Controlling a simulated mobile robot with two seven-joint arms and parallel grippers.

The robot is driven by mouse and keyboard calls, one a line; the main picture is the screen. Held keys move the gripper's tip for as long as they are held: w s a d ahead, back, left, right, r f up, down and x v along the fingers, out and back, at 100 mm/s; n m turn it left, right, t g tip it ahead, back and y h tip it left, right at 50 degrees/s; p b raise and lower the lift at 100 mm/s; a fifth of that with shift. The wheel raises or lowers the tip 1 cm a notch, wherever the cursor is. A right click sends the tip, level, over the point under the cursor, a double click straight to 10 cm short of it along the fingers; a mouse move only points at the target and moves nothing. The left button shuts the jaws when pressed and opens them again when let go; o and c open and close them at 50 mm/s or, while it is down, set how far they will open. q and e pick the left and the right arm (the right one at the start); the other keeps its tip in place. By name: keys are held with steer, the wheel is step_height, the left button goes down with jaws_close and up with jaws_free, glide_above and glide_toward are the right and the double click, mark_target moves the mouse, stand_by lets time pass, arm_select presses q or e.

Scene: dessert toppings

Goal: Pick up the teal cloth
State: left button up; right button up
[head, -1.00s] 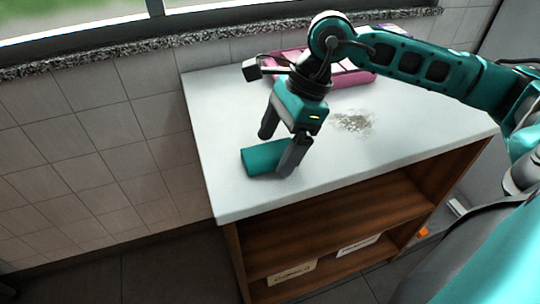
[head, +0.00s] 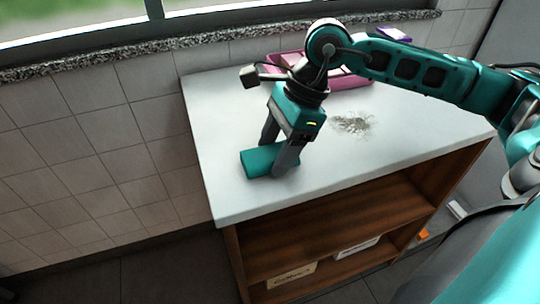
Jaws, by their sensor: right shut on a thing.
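The teal cloth (head: 257,163) lies as a folded block near the left front part of the white counter top (head: 228,195). My right gripper (head: 278,160) reaches down over it from the upper right and is shut on its right part. One finger is on the near side of the cloth and the other behind it. The cloth appears to rest on the counter. My left gripper is not in view.
A pink tray (head: 350,81) stands at the back of the counter, partly behind my right arm. A patch of pale crumbs (head: 352,123) lies to the right of the cloth. Below are wooden shelves (head: 330,225) with labelled boxes (head: 290,274). The counter's front right is clear.

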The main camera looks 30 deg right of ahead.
mark_target(275, 151)
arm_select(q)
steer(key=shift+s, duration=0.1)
arm_select(e)
steer(key=shift+r, duration=0.1)
step_height(275, 151, up, 12)
steer(key=p, duration=0.2)
steer(key=shift+f, duration=0.25)
step_height(275, 151, up, 7)
steer(key=shift+p, duration=0.9)
steer(key=shift+c, duration=0.7)
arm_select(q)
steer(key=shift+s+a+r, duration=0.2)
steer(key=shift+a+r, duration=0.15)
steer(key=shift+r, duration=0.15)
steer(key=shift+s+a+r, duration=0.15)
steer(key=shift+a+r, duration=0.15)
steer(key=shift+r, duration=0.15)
arm_select(e)
steer(key=shift+r, duration=0.7)
steer(key=o, duration=0.6)
steer(key=c, duration=0.4)
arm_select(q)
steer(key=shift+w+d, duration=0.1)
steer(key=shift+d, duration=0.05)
arm_select(e)
steer(key=shift+f, duration=0.15)
